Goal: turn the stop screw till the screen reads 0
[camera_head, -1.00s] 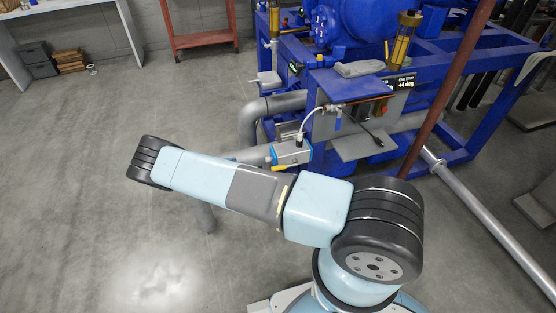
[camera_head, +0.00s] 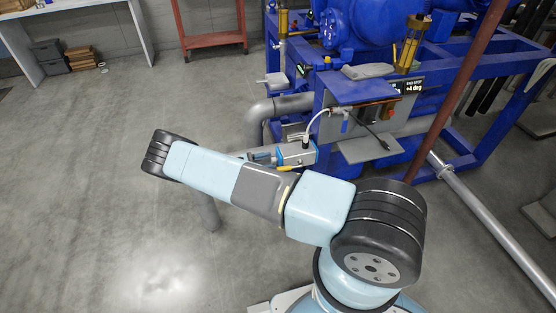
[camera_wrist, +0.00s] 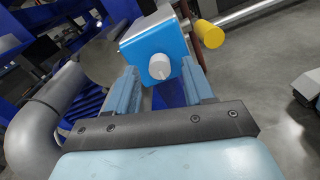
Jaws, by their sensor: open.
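The screen (camera_head: 408,87) reads "END STOP +4 deg" in the head view. A blue and white box (camera_head: 295,153) sits on the near side of the blue frame. In the wrist view the box (camera_wrist: 155,50) faces me, and the pale round stop screw (camera_wrist: 159,66) stands out from its blue end face. My gripper (camera_wrist: 160,84) is open, with one finger on each side of the screw in the picture. I cannot tell how far the fingertips are from the screw, and no contact shows. In the head view my arm partly hides the gripper.
A yellow-ended part (camera_wrist: 208,34) sticks out right of the box. A thick grey pipe (camera_wrist: 45,115) bends close by on the left. A grey shelf (camera_head: 368,149) and a brown-red post (camera_head: 459,90) stand right of the box. Open floor lies at left.

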